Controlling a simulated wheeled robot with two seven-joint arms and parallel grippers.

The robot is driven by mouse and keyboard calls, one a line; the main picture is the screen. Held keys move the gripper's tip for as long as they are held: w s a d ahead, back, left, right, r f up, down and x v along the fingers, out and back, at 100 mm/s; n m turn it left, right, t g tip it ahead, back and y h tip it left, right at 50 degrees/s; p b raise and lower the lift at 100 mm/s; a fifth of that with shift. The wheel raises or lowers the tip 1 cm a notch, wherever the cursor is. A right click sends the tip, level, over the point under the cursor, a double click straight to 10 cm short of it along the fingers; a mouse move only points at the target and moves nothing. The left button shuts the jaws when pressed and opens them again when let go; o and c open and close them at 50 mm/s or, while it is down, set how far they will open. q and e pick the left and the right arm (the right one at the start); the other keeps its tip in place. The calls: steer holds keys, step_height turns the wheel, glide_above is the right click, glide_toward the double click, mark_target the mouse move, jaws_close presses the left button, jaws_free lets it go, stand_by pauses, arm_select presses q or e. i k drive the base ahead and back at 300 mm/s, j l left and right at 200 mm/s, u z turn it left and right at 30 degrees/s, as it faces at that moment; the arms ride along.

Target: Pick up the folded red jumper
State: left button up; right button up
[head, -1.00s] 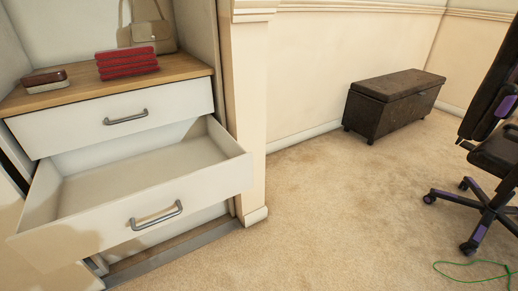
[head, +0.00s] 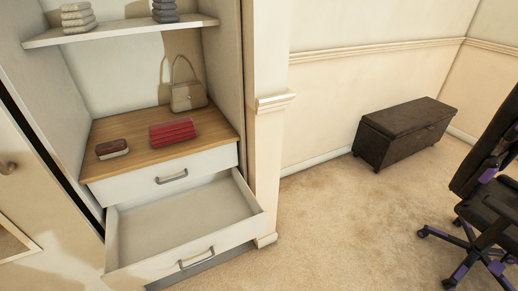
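The folded red jumper (head: 173,133) lies in a neat stack of folds on the wooden top (head: 150,155) of a white drawer unit, inside an alcove at the left. A beige handbag (head: 188,96) stands behind it, and a small dark red and cream item (head: 112,149) lies to its left. Neither of my grippers is in the head view.
The lower drawer (head: 185,225) is pulled out and empty; the upper drawer (head: 165,177) is shut. A shelf (head: 125,31) with folded cloths hangs above. A dark chest (head: 405,132) and an office chair (head: 490,205) stand right. Carpet between is clear.

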mark_target(167, 134)
steer(key=u, duration=0.95)
